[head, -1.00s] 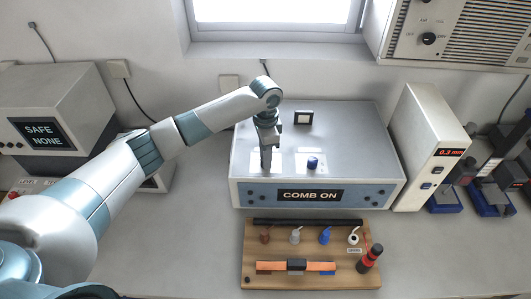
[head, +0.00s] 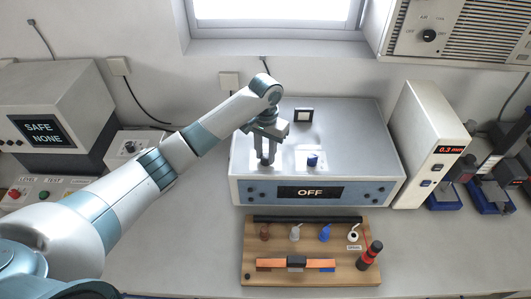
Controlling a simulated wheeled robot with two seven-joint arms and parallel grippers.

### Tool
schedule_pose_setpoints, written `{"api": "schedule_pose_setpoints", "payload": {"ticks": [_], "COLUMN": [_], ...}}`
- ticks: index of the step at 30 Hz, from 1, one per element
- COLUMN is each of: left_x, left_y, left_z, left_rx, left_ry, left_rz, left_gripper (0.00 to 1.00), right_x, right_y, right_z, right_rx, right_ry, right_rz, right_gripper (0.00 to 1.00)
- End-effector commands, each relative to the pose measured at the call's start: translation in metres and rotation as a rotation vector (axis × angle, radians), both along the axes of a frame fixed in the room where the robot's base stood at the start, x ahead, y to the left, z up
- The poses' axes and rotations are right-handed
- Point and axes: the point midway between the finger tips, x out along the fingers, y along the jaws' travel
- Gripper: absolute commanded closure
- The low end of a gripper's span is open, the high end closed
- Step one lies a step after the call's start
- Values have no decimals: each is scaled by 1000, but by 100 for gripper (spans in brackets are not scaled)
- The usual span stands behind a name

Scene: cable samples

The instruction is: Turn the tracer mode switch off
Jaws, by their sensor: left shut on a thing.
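The tracer (head: 350,130) is a wide grey box on the bench, and its front display (head: 310,193) reads "OFF". My left gripper (head: 267,160) points down onto the left part of its top and is shut on the mode switch there, which the fingers hide almost wholly. A blue knob (head: 313,160) stands on the top to the right of the gripper, apart from it. My right gripper is not in view.
A wooden board (head: 255,240) with cable samples lies in front of the tracer. A tall white unit (head: 425,140) reading "0.3 mm" stands close on the right. A small black-framed piece (head: 304,116) sits at the tracer's back. A "SAFE NONE" unit (head: 45,110) is at left.

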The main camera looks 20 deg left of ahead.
Motion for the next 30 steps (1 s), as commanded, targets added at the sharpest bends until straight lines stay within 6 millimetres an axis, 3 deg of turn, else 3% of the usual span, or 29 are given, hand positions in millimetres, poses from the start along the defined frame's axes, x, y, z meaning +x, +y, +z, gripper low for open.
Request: {"api": "schedule_pose_setpoints", "payload": {"ticks": [16, 17, 19, 30], "left_x": [2, 2, 2, 1], "left_y": [1, 1, 1, 0], "left_z": [2, 2, 2, 2], "left_rx": [-1, 0, 0, 0], "left_ry": [-6, -6, -5, -2], "left_rz": [41, 41, 41, 39], "left_gripper": [96, 71, 55, 55], "right_x": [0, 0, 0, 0], "right_y": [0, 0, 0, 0], "right_z": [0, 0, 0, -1], "right_rx": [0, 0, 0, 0], "right_ry": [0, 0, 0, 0], "right_rz": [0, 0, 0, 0], "right_gripper": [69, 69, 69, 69]}}
